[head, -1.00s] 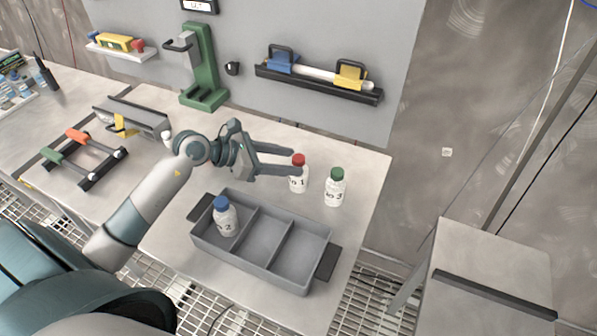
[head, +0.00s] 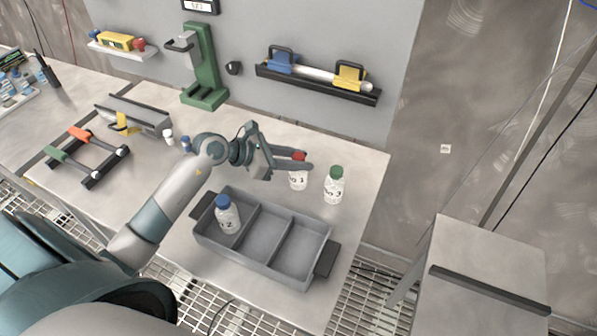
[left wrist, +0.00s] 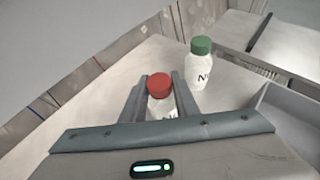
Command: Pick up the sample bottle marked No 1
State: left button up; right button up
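The No 1 sample bottle (head: 297,181) is white with a red cap and stands upright on the bench, right of my left arm. My left gripper (head: 303,167) has its fingers on either side of it, just below the cap, and appears shut on it. In the left wrist view the red cap (left wrist: 159,84) shows between the two fingers (left wrist: 160,97), which hide part of the bottle. I cannot see it lifted off the bench. My right gripper is not in view.
The No 3 bottle (head: 334,186), green-capped, stands close to the right. A grey three-part tray (head: 286,276) in front holds the blue-capped No 2 bottle (head: 227,216) in its left compartment. A green stand (head: 204,72) and a wall rack (head: 318,85) are behind.

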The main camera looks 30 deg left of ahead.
pick_arm(q)
grip_shut()
notch_tip(320, 180, up, 8)
jog(key=b, duration=0.2)
jog(key=shift+r+b, duration=0.2)
jog(key=shift+b, duration=0.15)
jog(key=shift+r, duration=0.8)
